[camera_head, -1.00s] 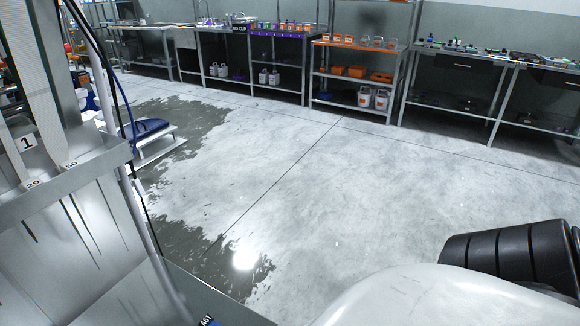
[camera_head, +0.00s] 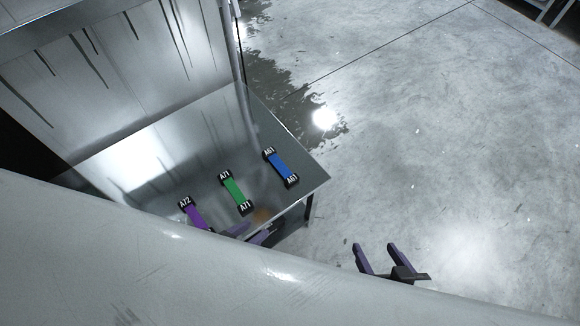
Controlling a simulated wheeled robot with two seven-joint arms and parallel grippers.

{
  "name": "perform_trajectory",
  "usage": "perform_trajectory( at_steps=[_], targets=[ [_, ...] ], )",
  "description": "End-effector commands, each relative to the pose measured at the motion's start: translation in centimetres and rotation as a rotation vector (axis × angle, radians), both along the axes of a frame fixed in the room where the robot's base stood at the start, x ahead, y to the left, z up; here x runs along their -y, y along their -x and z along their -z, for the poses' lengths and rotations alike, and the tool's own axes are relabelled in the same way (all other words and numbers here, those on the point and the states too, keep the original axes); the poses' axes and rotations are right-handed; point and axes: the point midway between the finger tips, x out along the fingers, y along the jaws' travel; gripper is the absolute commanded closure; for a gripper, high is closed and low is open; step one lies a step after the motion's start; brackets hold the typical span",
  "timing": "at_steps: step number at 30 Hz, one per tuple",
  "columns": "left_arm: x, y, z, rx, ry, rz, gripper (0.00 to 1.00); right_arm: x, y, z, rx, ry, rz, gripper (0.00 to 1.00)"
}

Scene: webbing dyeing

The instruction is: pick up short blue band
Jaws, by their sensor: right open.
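The short blue band (camera_head: 281,167) lies flat on a metal table (camera_head: 312,182), near its right edge, with black end labels reading A61. A green band (camera_head: 235,190) labelled A71 lies left of it. A purple band (camera_head: 194,213) labelled A72 lies further left, its lower end partly covered. My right gripper (camera_head: 375,246) is open and empty over the floor, right of and below the table corner. My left gripper (camera_head: 249,233) is at the table's near edge, below the green band. It is mostly hidden behind my own body, so its jaw state is unclear.
A metal panel with dark drip streaks (camera_head: 100,60) rises behind the table on the left. A thin upright post (camera_head: 232,50) stands at the table's back. The concrete floor (camera_head: 450,140) on the right is clear, with a wet patch beside the table.

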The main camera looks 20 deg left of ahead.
Motion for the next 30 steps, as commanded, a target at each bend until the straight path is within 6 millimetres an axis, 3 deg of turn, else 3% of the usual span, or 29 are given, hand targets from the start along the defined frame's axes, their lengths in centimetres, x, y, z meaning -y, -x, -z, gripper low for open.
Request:
perform_trajectory(
  at_steps=[8,17,22,30],
  targets=[
    [0.5,-0.5,2.1,-0.004,0.01,0.006,0.69,-3.1,-3.0,0.9,0.072,-0.049,-0.067,0.42],
    [1.7,-1.4,6.5,-0.015,0.037,0.029,0.69,-10.1,-8.2,2.7,0.213,-0.127,-0.261,0.42],
    [2.8,-1.8,10.4,-0.028,0.063,0.053,0.69,-14.2,-10.6,5.6,0.295,-0.141,-0.434,0.42],
    [4.0,-2.0,12.6,-0.043,0.087,0.085,0.69,-15.8,-12.2,8.9,0.335,-0.107,-0.584,0.42]
  ],
)
